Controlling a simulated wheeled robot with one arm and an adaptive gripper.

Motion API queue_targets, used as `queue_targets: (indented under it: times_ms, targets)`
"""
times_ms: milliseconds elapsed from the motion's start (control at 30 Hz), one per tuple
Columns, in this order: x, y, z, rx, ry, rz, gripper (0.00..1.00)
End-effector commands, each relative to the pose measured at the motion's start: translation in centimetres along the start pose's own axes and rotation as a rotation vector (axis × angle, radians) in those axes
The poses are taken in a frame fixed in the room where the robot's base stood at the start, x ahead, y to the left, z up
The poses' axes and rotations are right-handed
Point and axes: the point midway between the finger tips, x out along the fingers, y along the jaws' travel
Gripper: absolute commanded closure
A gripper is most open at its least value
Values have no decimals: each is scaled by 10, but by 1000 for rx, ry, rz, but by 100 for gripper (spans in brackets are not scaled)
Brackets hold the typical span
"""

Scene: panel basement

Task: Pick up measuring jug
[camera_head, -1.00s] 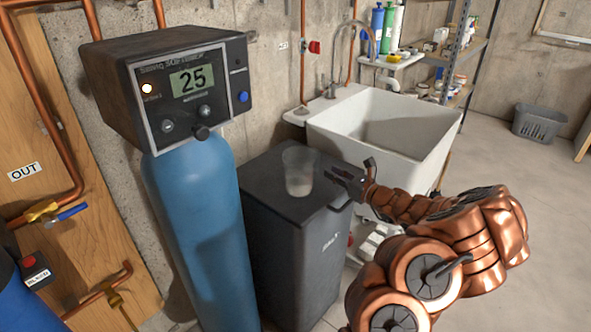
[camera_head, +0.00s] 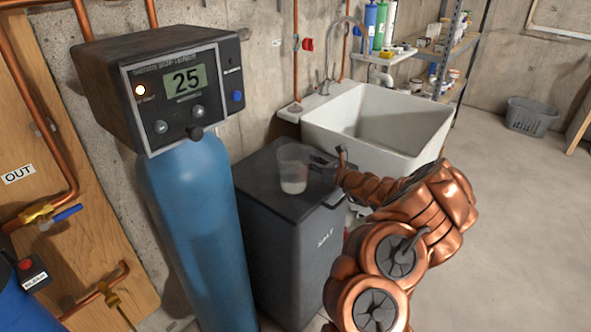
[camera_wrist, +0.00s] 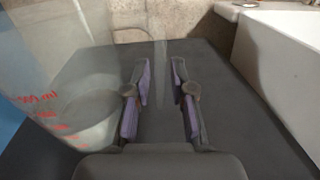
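The measuring jug (camera_head: 293,172) is clear, with some pale content at its bottom, and stands upright on the dark salt bin's lid (camera_head: 262,190). In the wrist view the jug (camera_wrist: 75,100) fills the left side, large and see-through, with red volume marks. My gripper (camera_head: 325,164) is at the jug's right side in the head view, low over the lid. In the wrist view my gripper (camera_wrist: 161,80) shows two purple-padded fingers apart, with the lid visible between them. The jug body is left of both fingers; I cannot tell whether they touch it.
A blue softener tank (camera_head: 195,235) with a black control head (camera_head: 165,85) stands left of the bin. A white utility sink (camera_head: 385,120) stands behind and to the right. Copper pipes (camera_head: 40,130) run up the left wall.

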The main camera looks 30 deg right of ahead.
Motion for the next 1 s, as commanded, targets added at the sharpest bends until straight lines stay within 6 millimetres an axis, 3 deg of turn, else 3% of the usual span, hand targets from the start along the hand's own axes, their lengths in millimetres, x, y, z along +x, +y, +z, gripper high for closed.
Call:
queue_targets:
  times_ms: [133, 367, 1000]
  targets:
    - [0, 0, 0, 0, 0, 0, 78]
    - [0, 0, 0, 0, 0, 0, 100]
    - [-1, -1, 0, -1, 0, -1, 100]
